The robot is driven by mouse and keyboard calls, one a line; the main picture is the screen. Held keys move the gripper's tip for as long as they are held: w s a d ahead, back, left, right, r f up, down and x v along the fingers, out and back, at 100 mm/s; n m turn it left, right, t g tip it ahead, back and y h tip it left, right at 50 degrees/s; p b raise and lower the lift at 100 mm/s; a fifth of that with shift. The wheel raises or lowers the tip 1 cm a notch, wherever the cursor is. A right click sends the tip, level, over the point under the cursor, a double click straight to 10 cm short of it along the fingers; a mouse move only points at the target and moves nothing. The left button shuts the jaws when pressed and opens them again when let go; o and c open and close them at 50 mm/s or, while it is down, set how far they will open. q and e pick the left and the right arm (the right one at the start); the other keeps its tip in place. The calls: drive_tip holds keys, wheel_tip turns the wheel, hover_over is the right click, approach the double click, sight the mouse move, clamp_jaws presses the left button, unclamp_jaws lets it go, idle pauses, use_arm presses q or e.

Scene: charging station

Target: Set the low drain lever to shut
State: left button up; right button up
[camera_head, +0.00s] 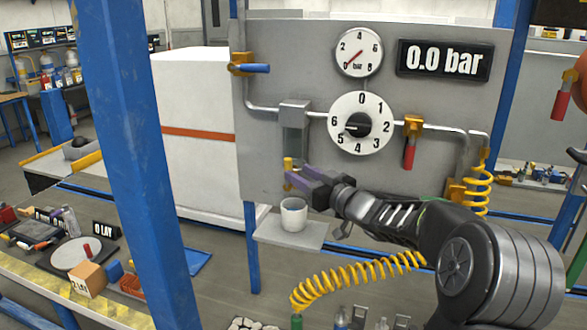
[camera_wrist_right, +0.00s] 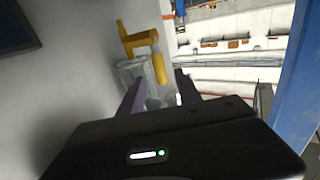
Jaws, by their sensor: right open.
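The low drain lever (camera_head: 289,164) is a small yellow part below the clear bowl (camera_head: 293,141) on the grey panel. In the right wrist view a yellow bent part (camera_wrist_right: 139,41), which looks like the drain lever, stands beyond the fingers next to the clear bowl (camera_wrist_right: 131,70). My right gripper (camera_head: 299,179) is open at the drain, partly covering it; its purple fingers also show in the right wrist view (camera_wrist_right: 158,88). I cannot tell whether they touch the lever, or its exact setting. My left gripper is out of view.
A white cup (camera_head: 293,215) stands on a small shelf (camera_head: 271,234) just below the gripper. Above are a blue-handled valve (camera_head: 256,68), a numbered dial (camera_head: 361,123) and a display (camera_head: 445,60) reading 0.0 bar. A red-handled valve (camera_head: 410,142) hangs right. A blue post (camera_head: 134,150) stands left.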

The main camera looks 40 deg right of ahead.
sight(290, 168)
drive_tip(key=shift+w, duration=1.8)
drive_tip(key=shift+c, duration=0.2)
clamp_jaws()
